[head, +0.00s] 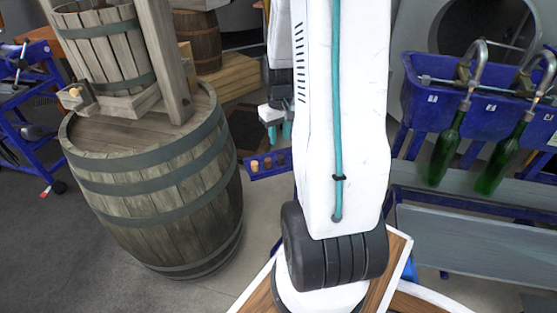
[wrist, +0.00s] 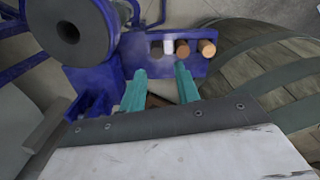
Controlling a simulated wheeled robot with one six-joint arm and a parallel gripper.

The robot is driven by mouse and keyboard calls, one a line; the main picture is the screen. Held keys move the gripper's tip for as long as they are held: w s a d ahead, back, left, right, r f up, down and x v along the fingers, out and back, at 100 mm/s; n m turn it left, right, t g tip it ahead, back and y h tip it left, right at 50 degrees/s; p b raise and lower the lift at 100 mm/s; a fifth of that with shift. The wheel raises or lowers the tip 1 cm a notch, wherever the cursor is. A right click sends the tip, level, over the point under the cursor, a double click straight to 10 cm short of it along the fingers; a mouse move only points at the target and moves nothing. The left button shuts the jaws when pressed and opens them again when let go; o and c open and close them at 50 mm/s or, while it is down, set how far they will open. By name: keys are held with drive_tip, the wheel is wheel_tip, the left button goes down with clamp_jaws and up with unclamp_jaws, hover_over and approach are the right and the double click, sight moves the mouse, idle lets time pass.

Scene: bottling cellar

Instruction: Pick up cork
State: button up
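Several small corks stand in a row on a blue shelf (wrist: 140,58) in the wrist view: a light tan cork (wrist: 207,47) at the right, a darker brown cork (wrist: 182,48) beside it, then a whitish one (wrist: 168,47). In the head view the corks (head: 267,163) are small and partly hidden by my arm. My gripper (wrist: 162,82) has two teal fingers spread apart with nothing between them. The fingertips appear short of the cork row in the wrist view. In the head view my gripper (head: 279,132) shows beside my arm, near the blue shelf (head: 262,173).
A large wooden barrel (head: 150,185) stands to the left of the shelf, carrying a wooden press (head: 105,45). A blue bottle filler (head: 435,100) with green bottles (head: 447,150) is at the right. A dark grey roller (wrist: 70,32) is near the shelf.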

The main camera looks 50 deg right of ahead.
drive_tip(key=f, duration=0.8)
drive_tip(key=shift+d+f, duration=0.2)
drive_tip(key=shift+d, duration=0.1)
clamp_jaws()
